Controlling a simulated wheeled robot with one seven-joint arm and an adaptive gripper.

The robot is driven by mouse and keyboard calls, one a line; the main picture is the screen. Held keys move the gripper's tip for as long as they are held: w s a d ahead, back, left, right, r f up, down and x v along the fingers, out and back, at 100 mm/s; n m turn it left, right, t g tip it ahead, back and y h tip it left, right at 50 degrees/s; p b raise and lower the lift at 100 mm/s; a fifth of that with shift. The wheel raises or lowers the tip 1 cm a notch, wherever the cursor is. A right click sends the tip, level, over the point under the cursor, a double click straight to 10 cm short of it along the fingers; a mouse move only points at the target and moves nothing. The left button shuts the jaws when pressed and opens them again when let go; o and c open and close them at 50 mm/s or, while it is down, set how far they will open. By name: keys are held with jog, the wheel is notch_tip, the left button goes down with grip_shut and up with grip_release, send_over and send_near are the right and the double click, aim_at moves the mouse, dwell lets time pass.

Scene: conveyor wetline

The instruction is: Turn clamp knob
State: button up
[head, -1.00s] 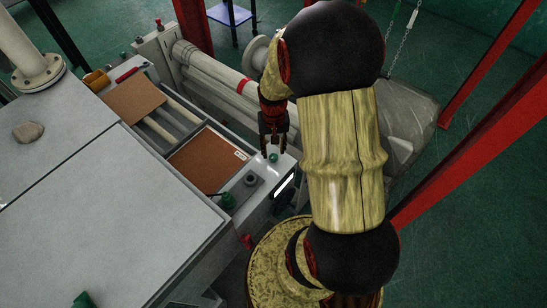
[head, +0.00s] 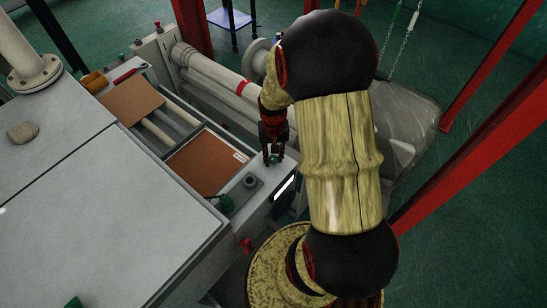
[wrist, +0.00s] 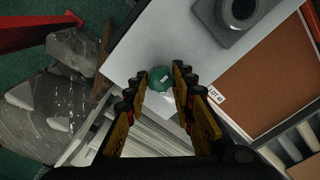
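A green round knob (wrist: 159,78) with a small pale mark on top stands on the light grey machine ledge (head: 252,173). In the wrist view it sits between my fingertips, with a narrow gap seeming to show on each side. In the head view the knob (head: 274,159) shows partly between the finger ends. My gripper (wrist: 160,74) is open and points down around the knob; it also shows in the head view (head: 273,160). Whether a finger touches the knob is hard to tell. Anything under the knob is hidden.
Brown panels (head: 200,163) and pale rollers (head: 215,68) are beyond. A red post (head: 470,150) stands at right.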

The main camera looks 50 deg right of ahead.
jog(key=c, duration=0.3)
jog(key=shift+c, duration=0.2)
jog(key=shift+m, duration=1.7)
jog(key=shift+m, duration=1.7)
jog(key=shift+m, duration=1.7)
